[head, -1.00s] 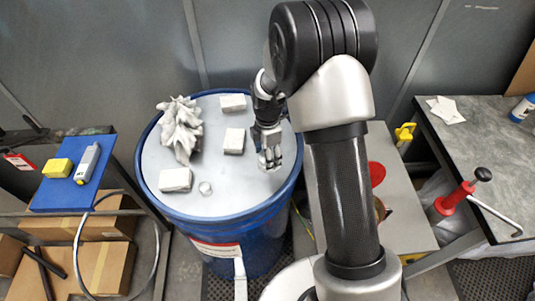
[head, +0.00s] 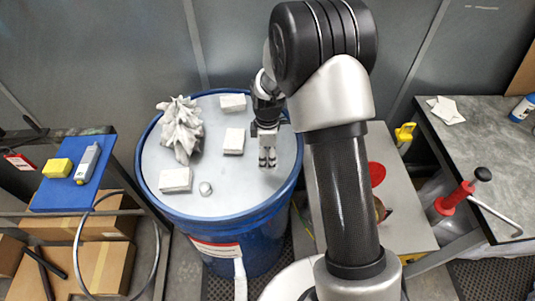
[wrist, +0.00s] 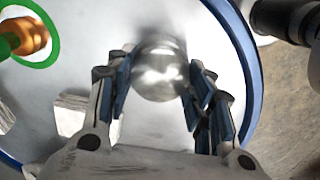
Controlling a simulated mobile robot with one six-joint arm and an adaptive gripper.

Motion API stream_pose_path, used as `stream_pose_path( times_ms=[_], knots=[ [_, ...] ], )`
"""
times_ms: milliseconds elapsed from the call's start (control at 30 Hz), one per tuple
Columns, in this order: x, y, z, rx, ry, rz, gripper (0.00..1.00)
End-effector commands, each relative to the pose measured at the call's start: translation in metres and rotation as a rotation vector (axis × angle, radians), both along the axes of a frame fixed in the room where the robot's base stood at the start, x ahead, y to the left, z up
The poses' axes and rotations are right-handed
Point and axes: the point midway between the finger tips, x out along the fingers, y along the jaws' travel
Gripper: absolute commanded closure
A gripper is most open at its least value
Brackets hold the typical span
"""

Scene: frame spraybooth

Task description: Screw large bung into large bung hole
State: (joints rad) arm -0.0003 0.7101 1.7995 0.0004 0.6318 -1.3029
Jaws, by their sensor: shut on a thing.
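The large bung appears to be the round silvery metal piece (wrist: 160,72) between my fingers in the wrist view. My gripper (head: 267,163) is shut on it, over the right part of the blue drum's grey lid (head: 215,205). In the wrist view my gripper (wrist: 158,95) has a finger on either side of the piece. In the head view the fingers hide the piece. The large bung hole cannot be made out; my gripper or arm may cover it. A small round silvery piece (head: 205,188) sits near the lid's front edge.
White blocks (head: 176,180) and a crumpled white rag (head: 181,130) lie on the lid. A raised blue rim (head: 152,192) surrounds it. A grey bench (head: 475,150) stands right.

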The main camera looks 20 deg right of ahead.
Motion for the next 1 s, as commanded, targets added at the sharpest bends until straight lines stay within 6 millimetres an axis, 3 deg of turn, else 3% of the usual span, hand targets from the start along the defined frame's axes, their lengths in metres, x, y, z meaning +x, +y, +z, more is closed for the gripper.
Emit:
stream_pose_path(
  times_ms=[333,367,600,700,1000],
  knots=[
    [-0.0004,0.0000,-0.0004,0.000,0.001,-0.024,0.71],
    [-0.0004,0.0000,-0.0005,0.000,0.001,-0.024,0.50],
    [-0.0003,0.0000,-0.0004,0.000,0.001,-0.023,0.34],
    [-0.0003,0.0000,-0.0003,0.000,0.001,-0.022,0.28],
    [-0.0001,0.0000,0.0003,0.000,0.000,-0.022,0.28]
  ],
)
